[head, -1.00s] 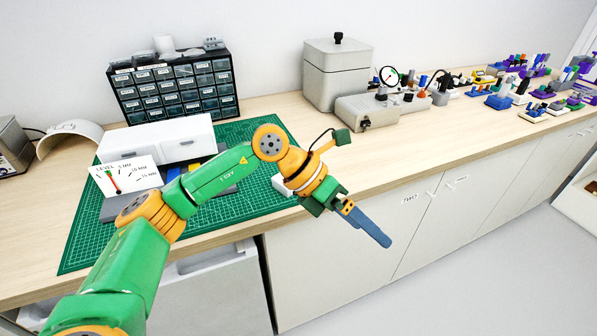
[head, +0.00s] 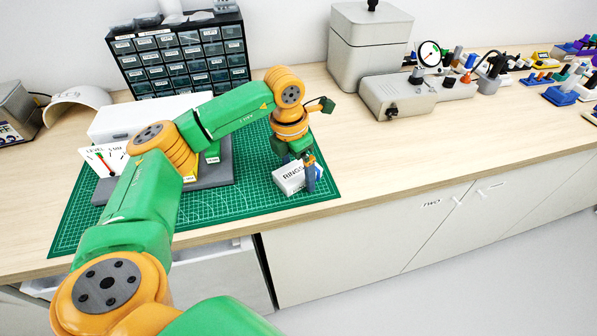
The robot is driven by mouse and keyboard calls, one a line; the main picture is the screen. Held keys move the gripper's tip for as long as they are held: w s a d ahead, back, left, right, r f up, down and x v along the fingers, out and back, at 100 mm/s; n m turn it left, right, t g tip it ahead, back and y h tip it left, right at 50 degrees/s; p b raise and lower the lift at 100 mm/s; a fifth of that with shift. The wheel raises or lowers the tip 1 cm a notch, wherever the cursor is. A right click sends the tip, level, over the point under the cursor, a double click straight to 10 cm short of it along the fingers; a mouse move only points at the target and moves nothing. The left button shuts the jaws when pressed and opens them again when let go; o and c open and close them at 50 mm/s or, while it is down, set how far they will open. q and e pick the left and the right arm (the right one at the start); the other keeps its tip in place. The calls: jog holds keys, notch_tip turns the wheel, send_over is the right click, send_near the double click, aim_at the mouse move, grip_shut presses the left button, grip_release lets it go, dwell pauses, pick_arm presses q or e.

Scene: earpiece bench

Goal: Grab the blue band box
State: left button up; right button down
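A small white box (head: 289,179) with dark lettering that starts "RING" lies on the right front part of the green cutting mat. No blue band shows clearly on it; its right end is partly covered by my gripper. My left gripper (head: 309,176) points down at the box's right end. One blue-grey finger shows against that end; the other finger is hidden, so I cannot tell whether the gripper is open or holds the box. My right gripper is not in view.
The green mat (head: 250,205) reaches near the bench's front edge. A grey platform (head: 218,175) and a white case (head: 112,122) stand left of the box, partly behind my arm. A drawer cabinet (head: 205,58) and a grey instrument (head: 395,98) stand behind. Bench right of the mat is clear.

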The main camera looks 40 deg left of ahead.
pick_arm(q)
jog(key=shift+s+r, duration=0.2)
jog(key=shift+s, duration=0.1)
jog(key=c, duration=1.1)
jog(key=shift+c, duration=1.3)
jog(key=shift+w+f, duration=0.1)
jog(key=shift+w, duration=0.1)
